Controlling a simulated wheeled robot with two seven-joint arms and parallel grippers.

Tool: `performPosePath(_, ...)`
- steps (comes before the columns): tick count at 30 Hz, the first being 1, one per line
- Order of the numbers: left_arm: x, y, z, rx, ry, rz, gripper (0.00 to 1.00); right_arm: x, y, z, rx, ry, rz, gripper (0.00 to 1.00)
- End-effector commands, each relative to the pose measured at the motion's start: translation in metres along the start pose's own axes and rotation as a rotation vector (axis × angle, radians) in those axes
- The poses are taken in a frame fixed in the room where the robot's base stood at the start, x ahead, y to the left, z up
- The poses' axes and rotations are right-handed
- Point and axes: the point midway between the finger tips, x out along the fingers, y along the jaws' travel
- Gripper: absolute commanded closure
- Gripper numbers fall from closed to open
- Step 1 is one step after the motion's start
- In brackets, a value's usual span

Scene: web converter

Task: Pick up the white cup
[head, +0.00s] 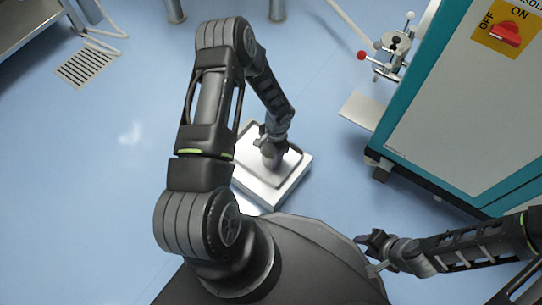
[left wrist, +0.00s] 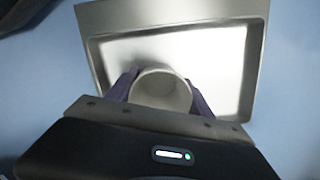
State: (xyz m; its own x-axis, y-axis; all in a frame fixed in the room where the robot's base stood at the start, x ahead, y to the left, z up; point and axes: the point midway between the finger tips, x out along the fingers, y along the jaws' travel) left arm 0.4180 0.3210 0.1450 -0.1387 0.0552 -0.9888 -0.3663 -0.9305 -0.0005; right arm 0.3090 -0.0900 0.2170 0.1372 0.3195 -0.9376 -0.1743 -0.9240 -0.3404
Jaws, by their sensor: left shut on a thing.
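The white cup (left wrist: 163,88) sits between the two dark fingers of my left gripper (left wrist: 160,92) in the left wrist view, with its round opening toward the camera. The fingers are closed against its sides. In the head view my left gripper (head: 271,152) is over a pale tray-topped stand (head: 285,181), and the cup is mostly hidden there. I cannot tell whether the cup touches the tray. My right gripper (head: 369,242) is at the lower right, away from the cup; its opening is too small to judge.
The tray has a raised rim, also seen in the left wrist view (left wrist: 257,60). A teal and grey machine cabinet (head: 455,110) with a red switch stands at the right.

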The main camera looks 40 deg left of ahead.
Motion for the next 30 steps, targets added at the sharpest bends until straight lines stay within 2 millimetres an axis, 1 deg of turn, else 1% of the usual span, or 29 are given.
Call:
performPosePath(1,0.000,0.000,0.000,0.000,0.000,0.000,0.50,0.000,0.000,0.000,0.000,0.000,0.000,0.64)
performPosePath(2,0.000,0.000,0.000,0.000,0.000,0.000,0.52,0.000,0.000,0.000,0.000,0.000,0.000,0.64)
performPosePath(12,0.000,0.000,0.000,0.000,0.000,0.000,0.80,0.000,0.000,0.000,0.000,0.000,0.000,0.64)
performPosePath(19,-0.001,0.000,0.000,0.000,0.000,0.000,0.80,0.000,0.000,0.000,0.000,0.000,0.000,0.64)
performPosePath(22,-0.006,0.000,0.001,0.000,0.001,-0.001,0.80,-0.003,-0.001,0.000,0.000,-0.001,0.000,0.64)
performPosePath(26,-0.023,0.000,0.003,0.001,0.001,-0.002,0.80,-0.012,-0.004,0.001,0.000,-0.004,0.000,0.64)
performPosePath(30,-0.050,-0.001,0.007,0.001,0.001,-0.002,0.80,-0.025,-0.008,0.001,-0.001,-0.010,0.000,0.64)
